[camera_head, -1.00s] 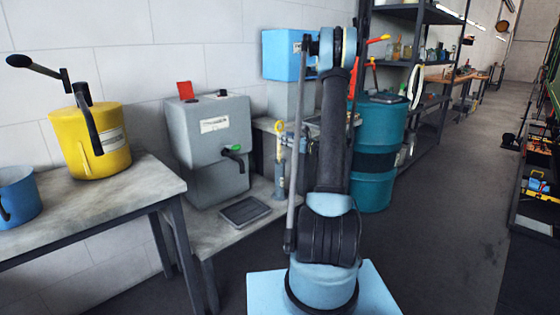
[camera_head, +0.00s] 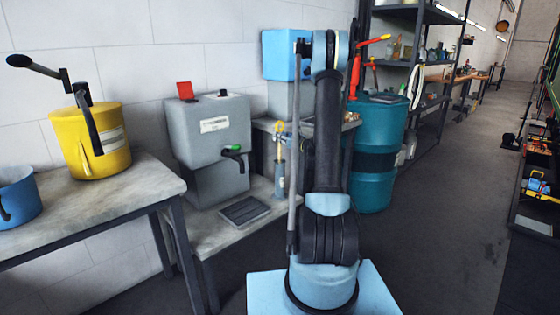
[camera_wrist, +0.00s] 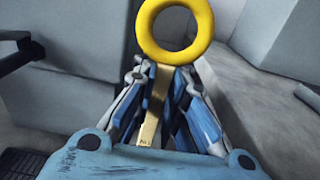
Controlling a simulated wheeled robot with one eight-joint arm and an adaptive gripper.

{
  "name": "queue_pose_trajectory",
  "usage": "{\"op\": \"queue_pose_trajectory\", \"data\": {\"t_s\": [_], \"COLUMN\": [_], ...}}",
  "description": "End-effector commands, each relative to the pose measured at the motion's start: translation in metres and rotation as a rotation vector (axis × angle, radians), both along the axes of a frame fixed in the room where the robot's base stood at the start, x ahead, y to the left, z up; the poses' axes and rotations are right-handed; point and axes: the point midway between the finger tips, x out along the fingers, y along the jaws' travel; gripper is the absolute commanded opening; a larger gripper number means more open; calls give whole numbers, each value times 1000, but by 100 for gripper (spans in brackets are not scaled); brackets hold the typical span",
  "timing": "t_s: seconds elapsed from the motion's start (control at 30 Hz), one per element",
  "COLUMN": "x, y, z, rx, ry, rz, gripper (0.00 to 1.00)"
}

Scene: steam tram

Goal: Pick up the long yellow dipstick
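The yellow dipstick has a round ring handle, which fills the top of the wrist view (camera_wrist: 175,52). Below the ring, its flat brass-coloured strip runs down between my fingers. In the head view the dipstick (camera_head: 280,128) stands upright, with its lower part in a slim grey-blue cylinder (camera_head: 280,178). My gripper (camera_wrist: 165,80) has its fingers drawn together on both sides of the strip, just under the ring, and looks shut on it. Exact finger contact is partly hidden. In the head view my arm hides most of the gripper.
A grey box machine (camera_head: 210,130) with a green-tipped lever stands left of the dipstick on a low bench (camera_head: 210,228). A teal drum (camera_head: 376,150) stands to the right. A table at left holds a yellow can (camera_head: 92,145) and a blue pot (camera_head: 18,195).

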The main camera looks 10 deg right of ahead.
Motion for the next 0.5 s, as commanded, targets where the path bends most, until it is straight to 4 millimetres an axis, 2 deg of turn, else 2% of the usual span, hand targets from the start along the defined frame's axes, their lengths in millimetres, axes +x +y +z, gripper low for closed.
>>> {"op": "queue_pose_trajectory", "data": {"t_s": [0.33, 0.5], "x": [0, 0], "y": [0, 0], "z": [2, 15], "rx": [0, 0], "ry": [0, 0], "rz": [0, 0], "gripper": [0, 0]}}
